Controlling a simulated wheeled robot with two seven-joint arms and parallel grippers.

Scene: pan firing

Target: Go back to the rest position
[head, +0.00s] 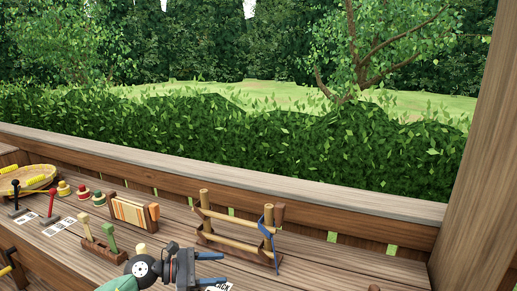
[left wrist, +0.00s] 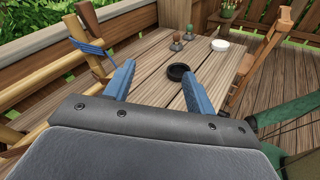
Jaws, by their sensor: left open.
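My left gripper (head: 215,269) is low in the middle of the head view, over the wooden table (head: 335,262). Its two blue fingers point right, stand apart and hold nothing. In the left wrist view the open left gripper (left wrist: 158,68) has bare table between its fingertips. A small round black dish (left wrist: 178,71) lies on the table just beyond the right finger, apart from it as far as I can tell. My right gripper does not show in either view.
A white disc (left wrist: 220,45) lies near the table's far end.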

